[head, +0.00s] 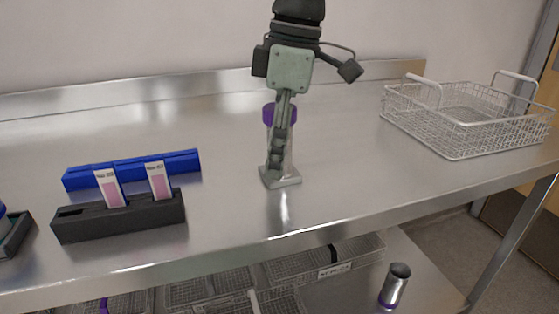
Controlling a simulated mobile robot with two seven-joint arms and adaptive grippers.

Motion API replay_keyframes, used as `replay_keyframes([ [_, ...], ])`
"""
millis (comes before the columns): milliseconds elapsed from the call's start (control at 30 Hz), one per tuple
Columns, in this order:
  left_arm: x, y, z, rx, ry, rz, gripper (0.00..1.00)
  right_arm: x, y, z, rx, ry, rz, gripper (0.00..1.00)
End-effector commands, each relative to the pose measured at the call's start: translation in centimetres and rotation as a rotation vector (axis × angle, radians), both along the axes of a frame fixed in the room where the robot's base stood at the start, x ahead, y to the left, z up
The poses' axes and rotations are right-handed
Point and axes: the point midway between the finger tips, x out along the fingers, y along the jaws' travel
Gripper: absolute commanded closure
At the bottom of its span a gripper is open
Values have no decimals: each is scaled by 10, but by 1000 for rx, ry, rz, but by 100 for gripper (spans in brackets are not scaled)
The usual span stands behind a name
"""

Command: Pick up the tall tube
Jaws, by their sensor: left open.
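The tall tube (290,158) looks clear, with a purple collar (268,116) near its top and a pale, flat base. It stands upright on the steel table, near the middle of the head view. My left gripper (277,160) points down from above and overlaps the tube in the view, hiding much of it. The gripper is open. I cannot tell whether its fingers touch the tube or are only in front of it. My right gripper is not in view.
A black rack (120,220) holding two labelled slides stands front left, with a blue rack (185,164) behind it. A wire basket (455,149) stands at the right. A metal cylinder (396,284) and wire baskets are on the lower shelf. The table between tube and basket is clear.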

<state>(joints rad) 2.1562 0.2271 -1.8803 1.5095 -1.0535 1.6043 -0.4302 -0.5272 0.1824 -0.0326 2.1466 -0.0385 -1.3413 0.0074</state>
Motion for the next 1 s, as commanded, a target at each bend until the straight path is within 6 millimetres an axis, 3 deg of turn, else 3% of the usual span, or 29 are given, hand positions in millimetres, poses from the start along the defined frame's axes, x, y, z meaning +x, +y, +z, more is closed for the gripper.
replay_keyframes([
  [200, 0, 0, 0, -1, 0, 0, 46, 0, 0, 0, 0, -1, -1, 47],
  [633, 0, 0, 0, 0, 0, -1, 100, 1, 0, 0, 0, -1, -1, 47],
  [1000, 0, 0, 2, -1, -1, 0, 100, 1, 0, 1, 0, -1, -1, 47],
])
